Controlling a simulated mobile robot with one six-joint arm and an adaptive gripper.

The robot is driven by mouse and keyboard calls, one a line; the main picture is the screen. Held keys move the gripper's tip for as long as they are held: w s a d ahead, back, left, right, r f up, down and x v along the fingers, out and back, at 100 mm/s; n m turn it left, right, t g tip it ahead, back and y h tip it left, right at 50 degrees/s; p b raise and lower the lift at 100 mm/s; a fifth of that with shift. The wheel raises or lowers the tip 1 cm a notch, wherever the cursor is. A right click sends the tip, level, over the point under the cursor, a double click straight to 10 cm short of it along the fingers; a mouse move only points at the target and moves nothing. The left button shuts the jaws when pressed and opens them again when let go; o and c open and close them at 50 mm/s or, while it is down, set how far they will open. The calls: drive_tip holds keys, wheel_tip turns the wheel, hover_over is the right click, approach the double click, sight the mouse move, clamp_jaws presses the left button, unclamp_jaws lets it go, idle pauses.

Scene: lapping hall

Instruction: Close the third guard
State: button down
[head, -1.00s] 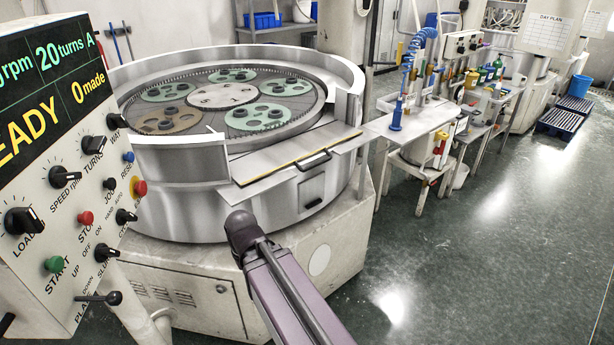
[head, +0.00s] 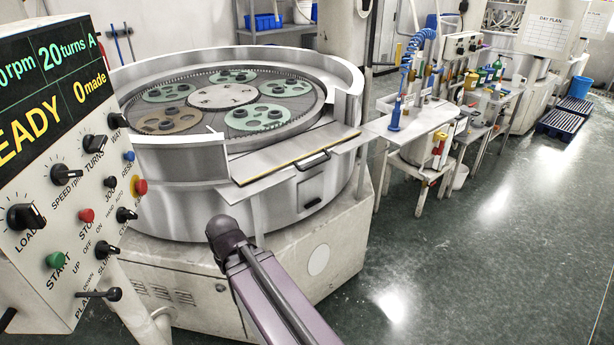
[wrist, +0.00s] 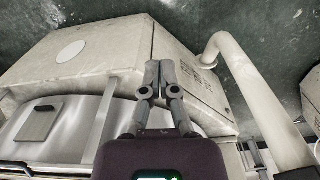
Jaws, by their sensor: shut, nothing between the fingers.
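The lapping machine's round steel drum (head: 240,205) has a raised guard wall around its rim. At the front right, one guard panel (head: 285,155) lies folded outward, nearly flat, with a black handle (head: 314,161) at its outer edge. The wall to its left (head: 180,165) stands upright. In the wrist view my gripper (wrist: 160,65) is shut and empty, in front of the machine's pale base (wrist: 100,55). The drum side also shows there (wrist: 75,125), with a dark handle (wrist: 15,167) in the lower left corner. My gripper is hidden in the head view.
A control panel (head: 70,190) with knobs and a lever stands close on the left. Geared carriers (head: 257,117) lie on the plate inside the drum. A bench with bottles (head: 430,120) stands to the right. The floor (head: 480,260) at front right is clear.

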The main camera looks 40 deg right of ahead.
drive_tip(key=w+d+f+m+t+y+b, duration=0.25)
drive_tip(key=w+d+m+t+b, duration=0.3)
drive_tip(key=w+d+m, duration=1.2)
drive_tip(key=w+d+r+m+t+b, duration=0.1)
drive_tip(key=d+m+t, duration=0.2)
drive_tip(key=d+m, duration=0.5)
drive_tip(key=w+d+r+m+t+h+b, duration=0.1)
drive_tip(key=d+m, duration=0.8)
drive_tip(key=d, duration=1)
drive_tip(key=shift+w+d+r+t+b, duration=0.45)
drive_tip(key=shift+w+t+b, duration=0.15)
drive_tip(key=shift+t, duration=0.55)
drive_tip(key=shift+f+m+h, duration=0.1)
drive_tip(key=shift+m+h, duration=0.15)
drive_tip(key=d+b+x, duration=0.1)
drive_tip(key=b+x, duration=0.4)
drive_tip(key=x, duration=0.5)
drive_tip(key=shift+w+a+r+p, duration=0.1)
drive_tip(key=shift+a+r+p, duration=0.1)
drive_tip(key=shift+r+p, duration=0.5)
drive_tip(key=shift+w+a+r+p, duration=0.15)
drive_tip(key=shift+a+r+p, duration=0.05)
drive_tip(key=shift+r+p, duration=0.4)
drive_tip(key=shift+w+a+r+p, duration=0.1)
drive_tip(key=shift+a+r+p, duration=0.1)
drive_tip(key=shift+r+p, duration=0.5)
